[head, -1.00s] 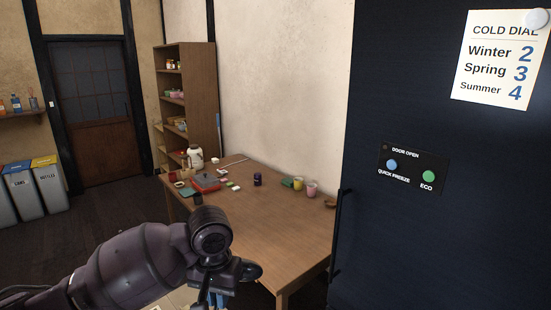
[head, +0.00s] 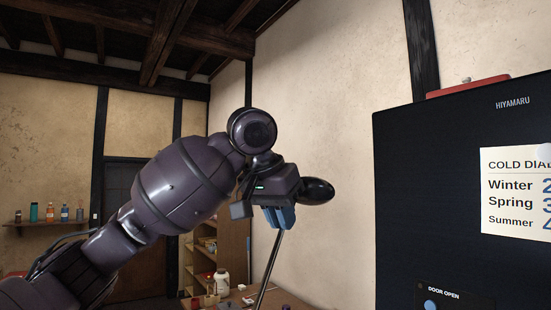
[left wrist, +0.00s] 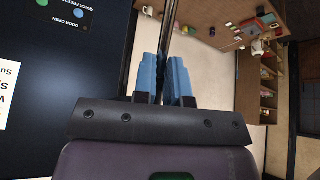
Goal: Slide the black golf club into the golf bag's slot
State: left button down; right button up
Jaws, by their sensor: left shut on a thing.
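My left gripper (head: 279,217) is raised in the middle of the head view, its blue fingers shut on the golf club. The club's thin grey shaft (head: 269,265) runs down from the fingers, tilted slightly, and leaves the bottom of the picture. A glossy black rounded piece (head: 316,190) beside the gripper looks like the club's head. In the left wrist view the dark shaft (left wrist: 168,35) passes between the blue fingers (left wrist: 164,80) to the top edge. The shaft's lower end is out of view. I see no golf bag. My right gripper is not in view.
A dark fridge (head: 420,190) with a red item (head: 468,86) on top stands at the right. A cluttered wooden table (head: 240,296) and a shelf unit (head: 236,245) are behind the gripper. A wall shelf with bottles (head: 50,222) is at left. Bare wall (head: 335,130) lies between.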

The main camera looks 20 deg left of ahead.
pick_arm(q)
jog(key=s+d+r+m+h+b, duration=0.1)
jog(key=s+r+m+h, duration=0.3)
jog(key=r, duration=0.6)
jog(key=s+r+m+t+h+b, duration=0.1)
jog(key=s+r+m+h, duration=0.3)
jog(key=r, duration=0.7)
jog(key=shift+s+d+h, duration=0.25)
jog(key=shift+d+h, duration=0.15)
jog(key=shift+h, duration=0.2)
jog(key=shift+f, duration=0.1)
jog(key=shift+f, duration=0.55)
jog(key=shift+d, duration=0.2)
